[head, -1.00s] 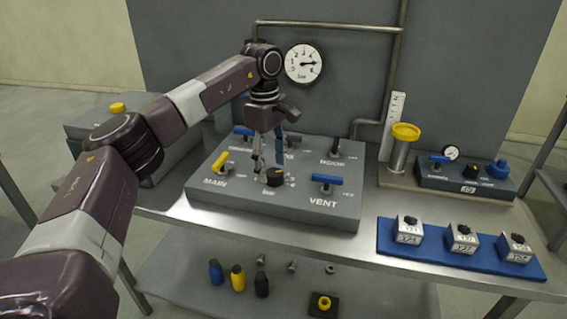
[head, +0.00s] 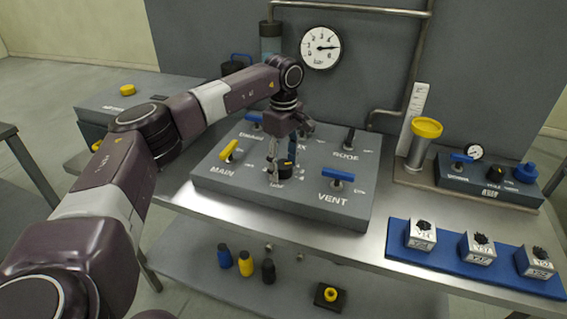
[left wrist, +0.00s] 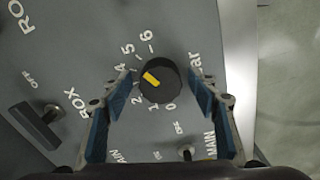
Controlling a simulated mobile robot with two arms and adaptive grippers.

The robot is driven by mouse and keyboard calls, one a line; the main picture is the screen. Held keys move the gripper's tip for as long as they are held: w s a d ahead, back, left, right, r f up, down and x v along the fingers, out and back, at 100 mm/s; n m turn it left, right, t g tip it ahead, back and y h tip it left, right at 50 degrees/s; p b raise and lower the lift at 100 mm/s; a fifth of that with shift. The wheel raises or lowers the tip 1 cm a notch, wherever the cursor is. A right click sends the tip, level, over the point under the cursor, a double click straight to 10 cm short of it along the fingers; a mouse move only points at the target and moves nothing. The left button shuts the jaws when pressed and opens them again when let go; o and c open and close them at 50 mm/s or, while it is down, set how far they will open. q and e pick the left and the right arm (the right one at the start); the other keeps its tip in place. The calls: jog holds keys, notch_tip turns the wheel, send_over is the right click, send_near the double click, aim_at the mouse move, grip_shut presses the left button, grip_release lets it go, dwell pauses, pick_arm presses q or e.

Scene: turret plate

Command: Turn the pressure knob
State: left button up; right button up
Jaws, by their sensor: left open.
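The pressure knob (left wrist: 160,82) is black with a yellow pointer mark and sits on the grey panel (head: 330,208). Its printed scale runs from 0 to 6, and the mark points to the upper left, around the middle of the scale. In the head view the knob (head: 286,167) is partly covered by my left gripper (head: 280,158). In the left wrist view my left gripper (left wrist: 161,84) is open, with one blue-padded finger on each side of the knob. I see gaps between pads and knob. The round gauge (head: 321,48) has its needle pointing right. My right gripper is not in view.
Blue VENT lever (head: 338,174), yellow MAIN lever (head: 229,150) and the black upper-right lever (head: 349,138) surround the knob. A yellow-topped cylinder (head: 424,136), a small panel (head: 490,178) and a blue mat (head: 400,231) with blocks stand at the right.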

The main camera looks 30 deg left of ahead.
pick_arm(q)
jog(key=c, duration=1.2)
jog(key=shift+o, duration=0.2)
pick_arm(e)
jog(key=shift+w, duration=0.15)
